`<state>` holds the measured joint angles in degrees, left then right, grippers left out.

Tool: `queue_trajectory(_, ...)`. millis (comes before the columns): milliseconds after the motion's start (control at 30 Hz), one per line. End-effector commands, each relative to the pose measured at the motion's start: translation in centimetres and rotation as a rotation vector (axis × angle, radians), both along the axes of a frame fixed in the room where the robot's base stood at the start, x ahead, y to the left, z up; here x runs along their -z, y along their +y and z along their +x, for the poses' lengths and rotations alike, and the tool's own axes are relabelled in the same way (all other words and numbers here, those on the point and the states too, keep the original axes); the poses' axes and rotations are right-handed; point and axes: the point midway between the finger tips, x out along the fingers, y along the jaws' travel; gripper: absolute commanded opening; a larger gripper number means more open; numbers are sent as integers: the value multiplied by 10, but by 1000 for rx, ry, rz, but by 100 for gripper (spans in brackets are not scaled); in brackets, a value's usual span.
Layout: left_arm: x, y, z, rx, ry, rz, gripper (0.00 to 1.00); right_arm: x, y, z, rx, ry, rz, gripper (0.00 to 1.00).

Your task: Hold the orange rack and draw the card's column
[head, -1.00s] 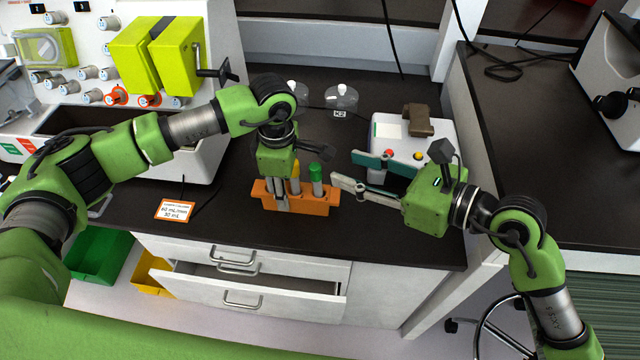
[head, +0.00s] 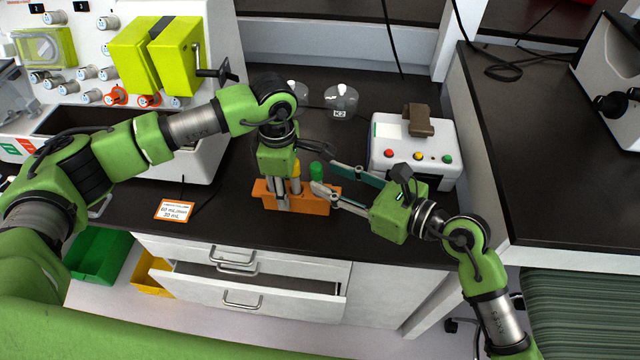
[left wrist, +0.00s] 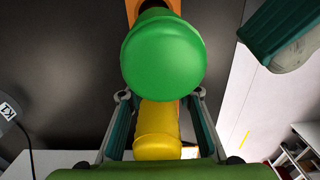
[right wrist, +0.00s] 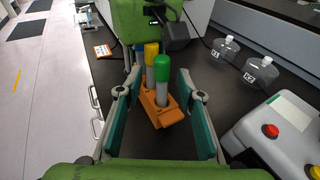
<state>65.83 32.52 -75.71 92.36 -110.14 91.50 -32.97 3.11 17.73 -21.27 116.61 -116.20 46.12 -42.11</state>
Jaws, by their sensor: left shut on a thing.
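The orange rack (head: 300,207) stands on the dark bench and holds a green-capped column (head: 316,172) and a yellow-capped column (head: 296,170). Both stand upright. My left gripper (head: 277,194) points down at the rack's left part and is shut on the rack; its fingertips are partly hidden. My right gripper (head: 326,179) is open at the rack's right end. In the right wrist view its fingers lie either side of the green-capped column (right wrist: 162,78), apart from it. The orange-edged card (head: 174,210) lies on the bench at left; it reads 60 mL/min, 30 mL.
A white box with coloured buttons (head: 412,160) stands behind my right gripper. Clear bottles (head: 341,98) stand at the back. A drawer (head: 250,288) below the bench is pulled open. The bench between card and rack is clear.

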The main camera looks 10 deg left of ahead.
Motion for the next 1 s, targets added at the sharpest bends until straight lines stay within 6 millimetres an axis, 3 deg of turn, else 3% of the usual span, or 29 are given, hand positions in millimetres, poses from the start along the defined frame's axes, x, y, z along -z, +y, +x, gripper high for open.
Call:
queue_trajectory(300, -1, 0, 1, 0, -1, -1, 0, 7, 28, 16, 0, 1, 0, 35)
queue_trajectory(700, -1, 0, 0, 0, -1, -1, 0, 8, 32, 19, 0, 0, -1, 35)
queue_trajectory(833, -1, 0, 1, 0, -2, -1, 0, 8, 32, 19, 0, 0, -1, 1)
queue_trajectory(1000, -1, 0, 1, -1, -3, -1, 0, 8, 32, 18, -2, 2, 0, 0)
